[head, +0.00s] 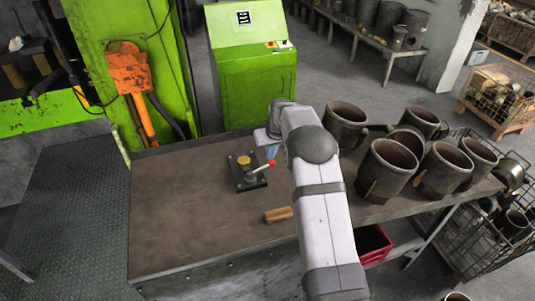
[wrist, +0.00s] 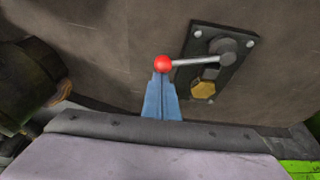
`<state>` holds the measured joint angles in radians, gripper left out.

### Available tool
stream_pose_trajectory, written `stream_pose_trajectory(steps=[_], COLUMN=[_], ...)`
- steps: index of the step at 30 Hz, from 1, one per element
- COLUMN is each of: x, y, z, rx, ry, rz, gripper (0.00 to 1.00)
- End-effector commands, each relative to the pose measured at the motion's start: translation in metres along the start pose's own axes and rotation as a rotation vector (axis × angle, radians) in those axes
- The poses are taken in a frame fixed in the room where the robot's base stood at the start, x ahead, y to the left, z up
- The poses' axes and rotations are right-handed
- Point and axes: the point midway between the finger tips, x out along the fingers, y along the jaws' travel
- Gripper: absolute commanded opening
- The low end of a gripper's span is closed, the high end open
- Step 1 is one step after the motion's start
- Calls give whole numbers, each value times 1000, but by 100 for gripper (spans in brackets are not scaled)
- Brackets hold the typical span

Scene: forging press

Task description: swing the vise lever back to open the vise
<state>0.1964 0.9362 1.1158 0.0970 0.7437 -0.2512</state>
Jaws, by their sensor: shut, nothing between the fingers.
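The vise (head: 248,180) is a dark plate on the workbench, and it also shows in the wrist view (wrist: 226,42). A brass hexagonal piece (wrist: 204,90) sits at it, seen in the head view too (head: 244,160). The grey lever (wrist: 195,62) runs from a round pivot to a red knob (wrist: 163,64), which points right in the head view (head: 272,163). My gripper (wrist: 161,78) has blue fingers shut together and empty. Its tips are right beside the knob; I cannot tell whether they touch. In the head view my gripper (head: 271,150) is partly hidden by my arm.
A brown block (head: 278,214) lies on the workbench (head: 180,220) in front of the vise. Several dark cylindrical pots (head: 388,168) stand at the bench's right. A green cabinet (head: 255,85) stands behind. The bench's left side is clear.

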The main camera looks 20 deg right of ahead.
Motion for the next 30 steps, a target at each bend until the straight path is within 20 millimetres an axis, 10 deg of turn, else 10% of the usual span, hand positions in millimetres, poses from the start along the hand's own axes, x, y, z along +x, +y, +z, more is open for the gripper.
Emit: stream_pose_trajectory(steps=[30], x=[-26], y=[0], z=[81], rx=[837], ry=[0], rz=[309], gripper=[0])
